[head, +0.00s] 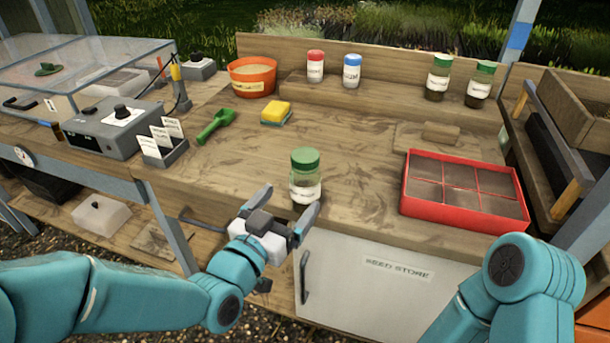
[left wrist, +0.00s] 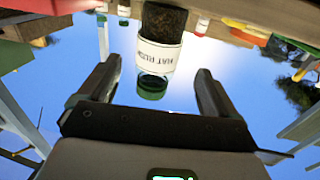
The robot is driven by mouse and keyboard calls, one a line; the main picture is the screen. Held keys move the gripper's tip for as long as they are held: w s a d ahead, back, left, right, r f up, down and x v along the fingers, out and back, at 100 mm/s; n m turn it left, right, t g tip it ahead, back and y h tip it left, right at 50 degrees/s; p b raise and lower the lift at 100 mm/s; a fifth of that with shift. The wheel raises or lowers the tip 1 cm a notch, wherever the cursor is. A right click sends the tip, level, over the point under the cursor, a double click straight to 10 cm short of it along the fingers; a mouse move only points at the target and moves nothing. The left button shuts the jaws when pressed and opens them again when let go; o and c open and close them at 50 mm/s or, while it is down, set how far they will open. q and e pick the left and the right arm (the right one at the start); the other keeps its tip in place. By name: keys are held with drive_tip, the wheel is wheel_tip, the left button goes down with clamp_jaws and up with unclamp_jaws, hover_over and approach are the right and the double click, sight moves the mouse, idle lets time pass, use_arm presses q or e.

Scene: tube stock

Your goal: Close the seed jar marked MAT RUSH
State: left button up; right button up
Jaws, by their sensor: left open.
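The jar (head: 304,190) with a green lid (head: 305,159) stands upright near the front edge of the bench. In the left wrist view, which is upside down, the jar's label (left wrist: 157,55) reads MAT RUSH and its dark contents show. The lid sits over the jar's mouth; I cannot tell whether it is tight. My left gripper (head: 290,206) is open at the jar's near side, with one finger to each side of it in the left wrist view (left wrist: 157,82). Contact is not visible. My right gripper is out of view; only its arm shows.
A red sectioned tray (head: 405,205) lies to the right of the jar. A green scoop (head: 215,126), a yellow sponge (head: 276,110) and a card holder (head: 165,152) lie left. Several lidded jars, including a red-lidded one (head: 315,66), stand on the back shelf. The middle bench is clear.

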sight(297, 193)
use_arm(q)
drive_tip(key=x, duration=0.4)
drive_tip(key=shift+p+x, duration=0.5)
drive_tip(key=shift+x, duration=2.1)
drive_tip(key=shift+s+d, duration=0.1)
drive_tip(key=shift+d, duration=0.05)
drive_tip(key=c, duration=1.2)
